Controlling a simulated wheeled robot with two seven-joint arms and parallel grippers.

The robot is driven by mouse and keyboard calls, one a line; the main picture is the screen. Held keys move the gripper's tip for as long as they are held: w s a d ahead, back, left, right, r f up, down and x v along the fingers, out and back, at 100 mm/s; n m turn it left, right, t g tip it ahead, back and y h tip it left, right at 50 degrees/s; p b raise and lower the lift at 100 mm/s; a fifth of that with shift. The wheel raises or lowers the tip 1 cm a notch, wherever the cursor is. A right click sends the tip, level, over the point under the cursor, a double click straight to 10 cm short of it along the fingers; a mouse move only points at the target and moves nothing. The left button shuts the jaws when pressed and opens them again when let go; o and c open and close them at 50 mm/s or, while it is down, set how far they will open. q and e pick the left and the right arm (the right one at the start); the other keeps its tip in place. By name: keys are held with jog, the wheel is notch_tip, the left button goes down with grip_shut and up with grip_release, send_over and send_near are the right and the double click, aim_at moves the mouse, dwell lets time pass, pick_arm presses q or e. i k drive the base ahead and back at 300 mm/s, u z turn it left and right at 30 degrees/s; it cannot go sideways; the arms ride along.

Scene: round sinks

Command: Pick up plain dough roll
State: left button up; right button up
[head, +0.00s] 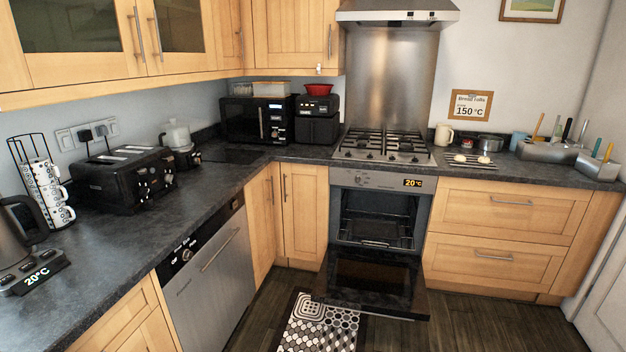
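Two small pale dough rolls lie on a dark, striped rack or tray (470,165) on the counter right of the hob. One roll (460,158) is on the left and the other roll (484,160) is on the right. They are too small to tell which one is plain. Neither of my grippers is in the head view.
The oven door (372,285) hangs open low over the floor below the hob (385,146). A cream mug (444,134) and a metal pot (490,142) stand behind the rolls. Metal utensil holders (550,151) stand to the right. Wooden floor (485,325) is clear in front of the drawers.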

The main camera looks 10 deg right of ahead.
aim_at(458, 158)
jog(key=z, duration=0.2)
jog(key=i, duration=1.8)
jog(key=z, duration=1.45)
jog(key=i, duration=1.05)
jog(key=z, duration=0.85)
